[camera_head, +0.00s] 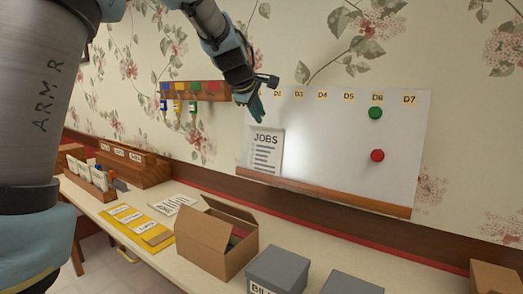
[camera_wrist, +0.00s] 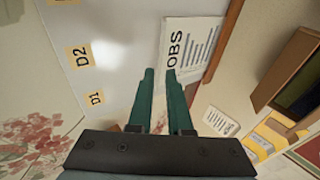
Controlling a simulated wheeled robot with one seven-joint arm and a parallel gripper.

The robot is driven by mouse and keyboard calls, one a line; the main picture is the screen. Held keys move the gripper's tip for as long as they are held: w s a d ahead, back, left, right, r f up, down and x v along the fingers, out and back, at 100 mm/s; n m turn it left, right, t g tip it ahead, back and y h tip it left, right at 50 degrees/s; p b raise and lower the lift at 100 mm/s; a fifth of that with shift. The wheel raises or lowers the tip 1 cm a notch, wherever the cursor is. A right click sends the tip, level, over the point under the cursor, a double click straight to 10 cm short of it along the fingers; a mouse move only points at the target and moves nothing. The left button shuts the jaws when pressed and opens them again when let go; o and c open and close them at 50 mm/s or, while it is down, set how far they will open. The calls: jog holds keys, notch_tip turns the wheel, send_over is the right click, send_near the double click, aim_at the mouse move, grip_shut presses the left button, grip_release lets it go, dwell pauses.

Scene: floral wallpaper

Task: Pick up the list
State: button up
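The list is a white sheet headed JOBS (camera_head: 266,155), standing upright against the whiteboard (camera_head: 330,135) at its lower left, with its foot at the wooden ledge. My gripper (camera_head: 253,112) is just above the top of the list in the head view, pointing down. In the wrist view the list (camera_wrist: 192,45) appears turned sideways beyond the green fingertips (camera_wrist: 160,72). A gap shows between the two fingers, with nothing seen in it. The gripper is open, and the list is outside the fingers. I cannot tell how far the fingertips are from the sheet.
The wooden ledge (camera_head: 340,196) runs under the whiteboard. Green (camera_head: 376,112) and red (camera_head: 377,155) magnets sit at its right. A key rack (camera_head: 190,90) hangs to the left. On the desk are an open cardboard box (camera_head: 215,242), grey boxes (camera_head: 278,268), yellow folders (camera_head: 138,222) and another paper (camera_head: 173,204).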

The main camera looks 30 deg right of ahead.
aim_at(264, 126)
jog(key=p+x, duration=0.1)
jog(key=x, duration=0.4)
jog(key=shift+w+f, duration=0.2)
jog(key=shift+w, duration=0.1)
grip_shut()
dwell(1.2)
